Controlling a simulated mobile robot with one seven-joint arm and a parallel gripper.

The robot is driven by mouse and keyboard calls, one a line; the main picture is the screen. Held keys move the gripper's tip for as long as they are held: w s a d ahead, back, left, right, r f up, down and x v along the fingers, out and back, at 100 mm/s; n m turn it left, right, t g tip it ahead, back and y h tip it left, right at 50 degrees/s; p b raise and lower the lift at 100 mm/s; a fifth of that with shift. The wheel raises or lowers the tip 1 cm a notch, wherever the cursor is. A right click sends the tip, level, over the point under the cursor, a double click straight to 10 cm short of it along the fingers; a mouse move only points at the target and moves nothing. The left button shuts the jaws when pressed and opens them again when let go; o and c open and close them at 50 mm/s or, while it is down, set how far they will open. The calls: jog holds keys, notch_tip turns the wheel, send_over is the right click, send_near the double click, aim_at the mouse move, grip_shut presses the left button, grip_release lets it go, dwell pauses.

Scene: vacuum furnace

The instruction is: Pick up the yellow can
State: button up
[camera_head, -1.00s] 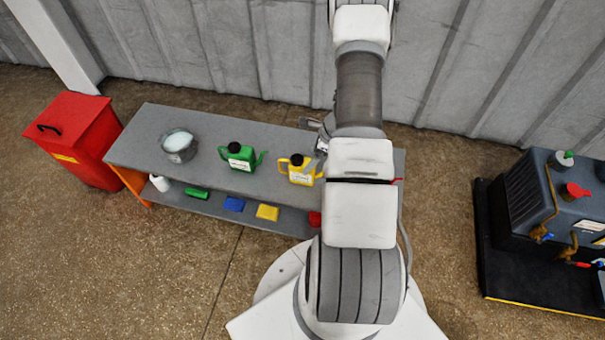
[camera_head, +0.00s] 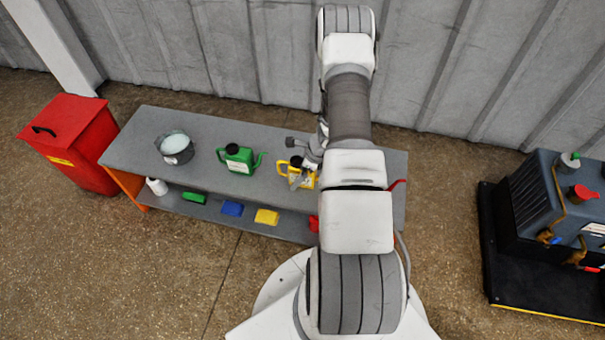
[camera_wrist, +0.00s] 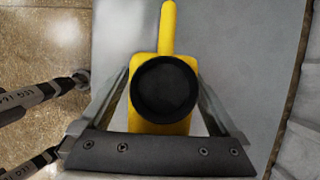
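The yellow can (camera_head: 284,169) stands on the grey table top, just left of my arm in the head view. In the wrist view I look down on the yellow can (camera_wrist: 167,25), with its round black cap in the middle and its handle pointing up the picture. My gripper (camera_wrist: 165,105) is over the can, with one finger on each side of it. The fingers look apart, with slim gaps beside the can body. The fingertips are partly hidden by the can and its cap. In the head view my gripper (camera_head: 304,175) covers part of the can.
A green can (camera_head: 238,160) and a grey bucket (camera_head: 176,150) stand left of the yellow can on the table (camera_head: 215,130). Small coloured items lie on the lower shelf. A red bin (camera_head: 66,145) stands at the left, a dark machine (camera_head: 545,210) at the right.

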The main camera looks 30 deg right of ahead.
grip_shut()
dwell(0.3)
